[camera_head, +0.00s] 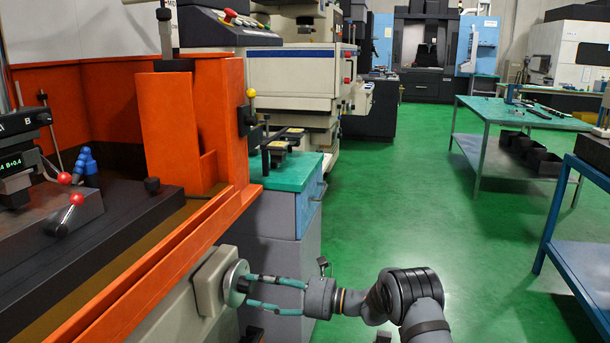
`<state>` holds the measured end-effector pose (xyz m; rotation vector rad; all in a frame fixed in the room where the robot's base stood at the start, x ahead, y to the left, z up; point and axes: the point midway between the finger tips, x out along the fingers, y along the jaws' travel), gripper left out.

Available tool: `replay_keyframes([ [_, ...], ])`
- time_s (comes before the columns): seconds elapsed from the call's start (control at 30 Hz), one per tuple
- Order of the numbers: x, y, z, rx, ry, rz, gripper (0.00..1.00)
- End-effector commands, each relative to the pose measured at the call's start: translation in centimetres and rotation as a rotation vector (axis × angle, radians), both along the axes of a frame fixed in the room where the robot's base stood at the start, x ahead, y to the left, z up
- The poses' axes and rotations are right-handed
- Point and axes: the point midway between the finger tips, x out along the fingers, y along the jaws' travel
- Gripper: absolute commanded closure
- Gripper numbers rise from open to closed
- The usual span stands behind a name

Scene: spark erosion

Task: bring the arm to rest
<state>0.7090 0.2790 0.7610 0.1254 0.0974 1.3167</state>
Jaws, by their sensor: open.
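My arm (413,295) reaches in from the bottom of the head view, bent to the left. My gripper (248,290) has two teal fingers, spread apart and pointing left. Its fingertips are at the round metal knob (234,282) on the beige block of the orange machine, one higher and one lower. I cannot tell whether they touch the knob. Nothing is seen held between the fingers.
The orange machine (168,120) fills the left side. A grey cabinet with a teal top (297,172) stands close behind my gripper. A teal-topped table (480,108) and a blue-framed bench (590,262) are at the right. Green floor (400,205) between them is clear.

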Motion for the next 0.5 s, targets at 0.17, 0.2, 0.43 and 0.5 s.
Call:
replay_keyframes([
  [0.17, 0.4, 1.5, 0.0, 0.0, 0.0, 0.0, 0.47],
  [0.2, 0.5, 1.6, 0.0, 0.0, 0.0, -0.001, 0.47],
  [0.43, 0.6, 2.0, 0.0, 0.0, 0.001, -0.001, 0.47],
  [0.5, 0.6, 2.0, 0.0, 0.0, 0.001, -0.001, 0.47],
])
